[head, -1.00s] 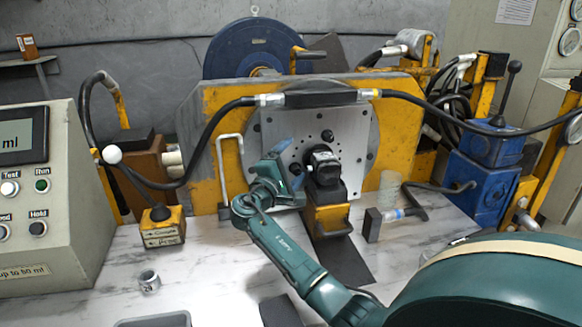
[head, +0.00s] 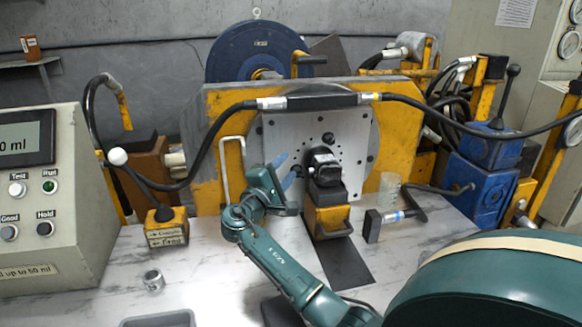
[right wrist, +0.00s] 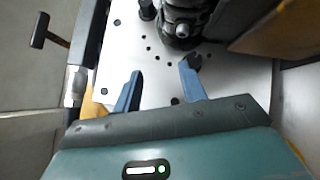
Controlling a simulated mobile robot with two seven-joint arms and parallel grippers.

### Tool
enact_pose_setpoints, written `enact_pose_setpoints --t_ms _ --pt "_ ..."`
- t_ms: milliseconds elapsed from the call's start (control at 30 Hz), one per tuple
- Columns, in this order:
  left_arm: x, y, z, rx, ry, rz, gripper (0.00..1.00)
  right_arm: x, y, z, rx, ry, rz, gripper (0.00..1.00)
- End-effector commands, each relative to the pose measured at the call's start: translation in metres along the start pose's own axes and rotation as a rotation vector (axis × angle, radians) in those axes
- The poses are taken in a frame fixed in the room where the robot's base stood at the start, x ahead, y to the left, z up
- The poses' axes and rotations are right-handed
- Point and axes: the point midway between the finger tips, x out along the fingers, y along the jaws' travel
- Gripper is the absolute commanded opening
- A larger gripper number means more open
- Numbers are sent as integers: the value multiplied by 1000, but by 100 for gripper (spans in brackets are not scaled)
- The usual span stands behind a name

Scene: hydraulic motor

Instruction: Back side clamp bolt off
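The hydraulic motor (head: 323,168) is dark and sits at the middle of the grey drilled plate (head: 350,130). It also shows in the right wrist view (right wrist: 182,20). A black bolt (head: 328,137) stands above the motor, and another dark bolt (head: 297,171) stands at its left. In the right wrist view a dark bolt head (right wrist: 194,61) lies at the tip of one finger; I cannot tell whether they touch. My right gripper (head: 287,168) is left of the motor, its blue fingers apart with nothing clearly between them (right wrist: 160,78). My left gripper is not in view.
A yellow block with a handle (head: 328,218) stands under the motor. A black hose (head: 220,130) crosses above the plate. A tool with a black head (head: 373,225) and a clear cylinder (head: 389,188) stand at right. A small metal ring (head: 153,280) lies on the marble tabletop (head: 215,265).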

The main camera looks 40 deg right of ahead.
Motion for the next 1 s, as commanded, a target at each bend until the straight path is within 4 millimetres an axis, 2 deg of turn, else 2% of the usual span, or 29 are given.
enact_pose_setpoints --t_ms 1000 --pt "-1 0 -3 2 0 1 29 -72 -11 -3 -4 -1 -10 41"
